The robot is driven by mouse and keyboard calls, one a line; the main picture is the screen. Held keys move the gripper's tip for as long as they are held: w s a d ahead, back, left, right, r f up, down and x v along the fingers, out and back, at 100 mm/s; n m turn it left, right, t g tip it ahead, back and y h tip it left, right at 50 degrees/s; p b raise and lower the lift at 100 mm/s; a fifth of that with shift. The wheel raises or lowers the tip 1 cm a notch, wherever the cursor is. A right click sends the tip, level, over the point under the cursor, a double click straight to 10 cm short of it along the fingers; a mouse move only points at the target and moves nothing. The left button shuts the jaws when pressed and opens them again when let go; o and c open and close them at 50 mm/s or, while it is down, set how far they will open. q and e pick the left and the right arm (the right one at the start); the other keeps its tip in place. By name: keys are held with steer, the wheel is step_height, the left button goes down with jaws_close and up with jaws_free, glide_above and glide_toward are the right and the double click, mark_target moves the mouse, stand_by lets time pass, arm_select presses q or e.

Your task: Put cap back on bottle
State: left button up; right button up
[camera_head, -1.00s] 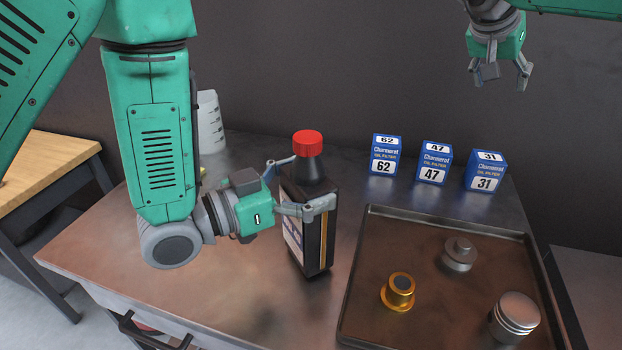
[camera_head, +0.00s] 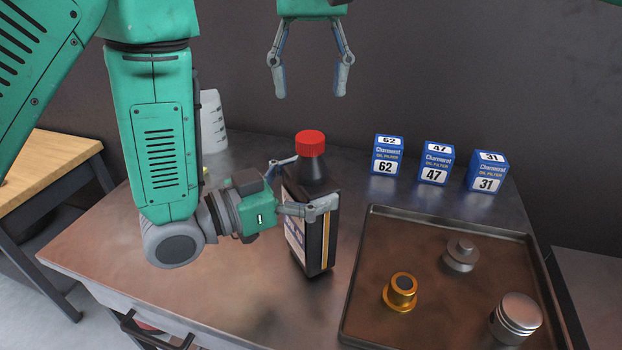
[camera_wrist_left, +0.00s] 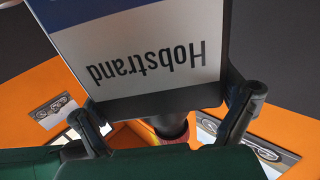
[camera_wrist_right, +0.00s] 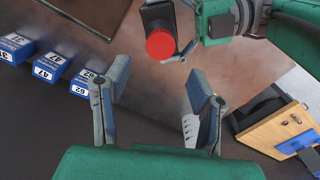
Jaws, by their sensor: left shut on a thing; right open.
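A black bottle (camera_head: 318,235) with a red cap (camera_head: 311,143) on its top stands on the metal table. My left gripper (camera_head: 298,187) is shut around the bottle's body. In the left wrist view the bottle's label (camera_wrist_left: 150,60) fills the space between the fingers. My right gripper (camera_head: 309,88) hangs above the cap with its fingers pointing down, open and empty. In the right wrist view the red cap (camera_wrist_right: 160,45) lies beyond the open fingers, apart from them. I cannot tell whether the cap is screwed tight.
A tray (camera_head: 360,270) at the right holds a gold part (camera_head: 401,291), a grey part (camera_head: 461,255) and a piston (camera_head: 515,318). Blue filter boxes (camera_head: 435,163) stand behind it. A white measuring jug (camera_head: 212,122) stands at the back left.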

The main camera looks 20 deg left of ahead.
mark_target(311, 136)
stand_by(0.3)
steer(key=shift+f, duration=4)
steer(key=shift+c, duration=0.3)
